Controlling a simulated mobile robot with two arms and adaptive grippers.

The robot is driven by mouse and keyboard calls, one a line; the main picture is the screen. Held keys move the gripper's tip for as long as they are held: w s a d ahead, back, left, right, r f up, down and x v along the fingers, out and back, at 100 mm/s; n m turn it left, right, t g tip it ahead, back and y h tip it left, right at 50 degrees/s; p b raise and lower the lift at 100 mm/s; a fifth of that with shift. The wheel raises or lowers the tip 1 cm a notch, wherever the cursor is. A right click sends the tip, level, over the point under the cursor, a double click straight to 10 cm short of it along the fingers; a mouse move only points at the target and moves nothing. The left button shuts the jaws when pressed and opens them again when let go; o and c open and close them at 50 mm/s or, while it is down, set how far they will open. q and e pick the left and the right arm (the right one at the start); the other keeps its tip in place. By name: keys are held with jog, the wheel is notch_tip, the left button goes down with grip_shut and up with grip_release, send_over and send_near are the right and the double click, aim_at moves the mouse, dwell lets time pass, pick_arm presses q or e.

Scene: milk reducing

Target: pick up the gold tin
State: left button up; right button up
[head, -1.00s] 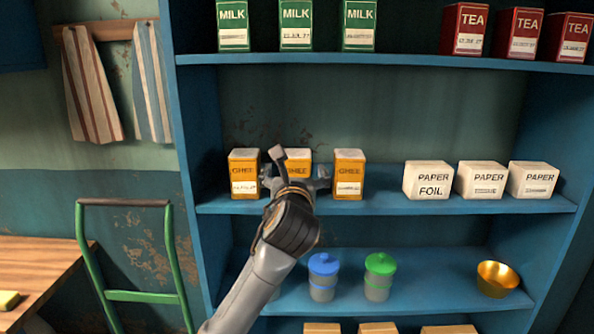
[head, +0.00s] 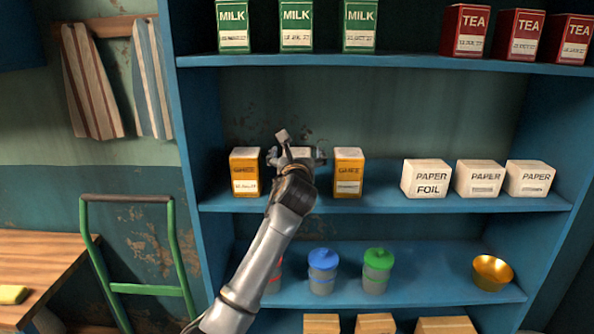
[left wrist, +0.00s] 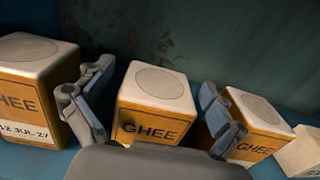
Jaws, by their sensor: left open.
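Three gold GHEE tins with white tops stand on the middle shelf: a left one (head: 245,172), a middle one (head: 302,151) and a right one (head: 348,173). My left gripper (head: 297,157) is open at the middle tin and hides most of it in the head view. In the left wrist view the open fingers (left wrist: 155,88) stand on either side of the middle tin (left wrist: 150,118), with the left tin (left wrist: 30,90) and right tin (left wrist: 262,125) just outside them. Contact with the middle tin cannot be told. My right gripper is not in view.
Green MILK cartons (head: 297,28) and red TEA boxes (head: 467,30) are above. Blue-lidded (head: 323,272) and green-lidded (head: 377,272) jars and a gold bowl (head: 492,272) are below.

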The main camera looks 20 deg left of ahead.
pick_arm(q)
jog(key=shift+s, duration=0.1)
jog(key=shift+c, duration=0.5)
jog(key=c, duration=1.8)
notch_tip(320, 180, up, 10)
jog(key=shift+f+b, duration=0.1)
jog(key=shift+b, duration=1)
